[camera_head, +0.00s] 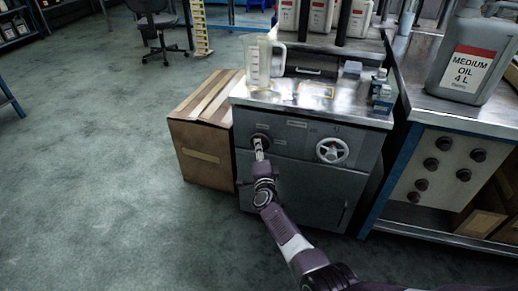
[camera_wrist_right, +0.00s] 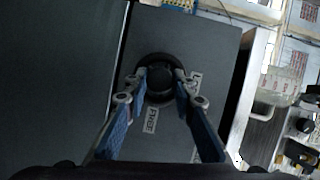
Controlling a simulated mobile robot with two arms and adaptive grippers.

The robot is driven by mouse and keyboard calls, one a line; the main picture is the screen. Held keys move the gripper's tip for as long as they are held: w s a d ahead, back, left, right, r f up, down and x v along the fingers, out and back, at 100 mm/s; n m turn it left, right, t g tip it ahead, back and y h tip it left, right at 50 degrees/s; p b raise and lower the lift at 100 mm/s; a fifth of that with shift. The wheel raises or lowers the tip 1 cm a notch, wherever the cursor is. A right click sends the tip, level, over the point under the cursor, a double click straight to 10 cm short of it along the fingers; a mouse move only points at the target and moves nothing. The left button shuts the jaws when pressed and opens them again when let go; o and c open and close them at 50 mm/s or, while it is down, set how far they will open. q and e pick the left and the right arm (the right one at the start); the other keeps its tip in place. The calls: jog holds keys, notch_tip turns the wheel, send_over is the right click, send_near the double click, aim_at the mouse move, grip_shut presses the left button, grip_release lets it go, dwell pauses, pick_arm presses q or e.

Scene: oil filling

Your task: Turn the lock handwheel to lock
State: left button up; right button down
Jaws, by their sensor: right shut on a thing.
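The lock handwheel (camera_wrist_right: 158,62) is a round black knob on the grey cabinet's front. In the wrist view, a FREE label (camera_wrist_right: 151,120) and a partly covered LOCK label (camera_wrist_right: 195,80) sit beside it. In the head view the handwheel (camera_head: 261,137) is at the upper left of the cabinet front, partly hidden by my gripper. My right gripper (camera_wrist_right: 160,78) is shut on the handwheel, one finger on each side. It also shows in the head view (camera_head: 259,149). My left gripper is not in view.
A silver spoked handwheel (camera_head: 332,151) is right of my gripper on the grey cabinet (camera_head: 310,182). A cardboard box (camera_head: 206,153) stands against the cabinet's left side. A clear jug (camera_head: 258,64) stands on top. A blue-framed bench (camera_head: 470,118) is at right. The left floor is open.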

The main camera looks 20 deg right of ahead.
jog(key=shift+a+f, duration=0.1)
dwell(0.3)
jog(key=c, duration=1.6)
grip_release()
jog(key=shift+s, duration=0.1)
